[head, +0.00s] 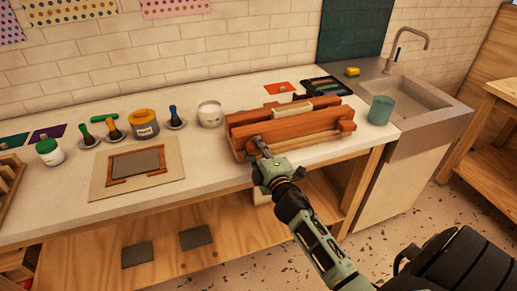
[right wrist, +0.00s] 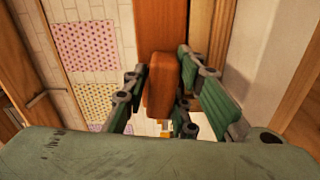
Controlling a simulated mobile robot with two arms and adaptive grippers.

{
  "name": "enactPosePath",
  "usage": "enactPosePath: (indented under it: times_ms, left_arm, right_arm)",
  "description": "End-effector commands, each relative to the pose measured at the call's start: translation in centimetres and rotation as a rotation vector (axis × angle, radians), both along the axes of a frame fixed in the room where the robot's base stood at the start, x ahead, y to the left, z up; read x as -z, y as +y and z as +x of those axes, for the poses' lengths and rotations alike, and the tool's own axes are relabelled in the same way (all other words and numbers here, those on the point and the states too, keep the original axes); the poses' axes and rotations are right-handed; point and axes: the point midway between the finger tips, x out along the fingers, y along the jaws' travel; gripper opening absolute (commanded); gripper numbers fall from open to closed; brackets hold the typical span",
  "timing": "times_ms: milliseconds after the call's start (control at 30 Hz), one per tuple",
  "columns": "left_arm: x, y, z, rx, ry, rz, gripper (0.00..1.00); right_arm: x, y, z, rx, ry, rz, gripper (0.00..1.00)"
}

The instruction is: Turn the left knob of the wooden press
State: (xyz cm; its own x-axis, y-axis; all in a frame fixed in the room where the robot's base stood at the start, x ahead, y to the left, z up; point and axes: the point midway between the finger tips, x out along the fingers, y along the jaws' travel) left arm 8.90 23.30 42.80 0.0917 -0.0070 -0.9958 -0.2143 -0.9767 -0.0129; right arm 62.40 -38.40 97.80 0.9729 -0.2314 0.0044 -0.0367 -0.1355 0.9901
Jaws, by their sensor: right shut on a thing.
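The wooden press (head: 300,118), red-brown with paler wood parts, stands on the white counter near its front edge, right of the middle. Its right knob (head: 347,126) shows clear at the right end of the front. My right gripper (head: 260,146) is at the left end of the press front and covers most of the left knob there. In the right wrist view the left knob (right wrist: 160,88) is a rounded red-brown block between the green-padded fingers, which are shut on it. My left gripper is not in view.
A teal cup (head: 380,110) stands right of the press, before the sink (head: 425,92). A white jar (head: 210,114) stands to its left. The counter between board and press is clear.

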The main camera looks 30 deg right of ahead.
Motion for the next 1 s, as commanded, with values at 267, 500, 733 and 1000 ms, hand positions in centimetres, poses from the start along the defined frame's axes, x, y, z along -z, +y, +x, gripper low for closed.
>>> enactPosePath:
  times_ms: [267,500,733,1000]
  left_arm:
    - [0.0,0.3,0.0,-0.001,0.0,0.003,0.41]
    - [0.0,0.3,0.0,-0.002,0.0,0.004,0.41]
    - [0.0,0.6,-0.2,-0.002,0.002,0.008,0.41]
    - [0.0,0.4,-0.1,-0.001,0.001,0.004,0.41]
  right_arm:
    - [0.9,0.1,-0.2,0.001,0.016,0.004,0.3]
    - [0.6,0.1,-0.1,0.0,0.011,0.002,0.41]
    - [0.4,0.1,-0.3,0.0,0.008,0.001,0.41]
    - [0.5,1.0,-4.0,0.001,0.01,0.002,0.41]
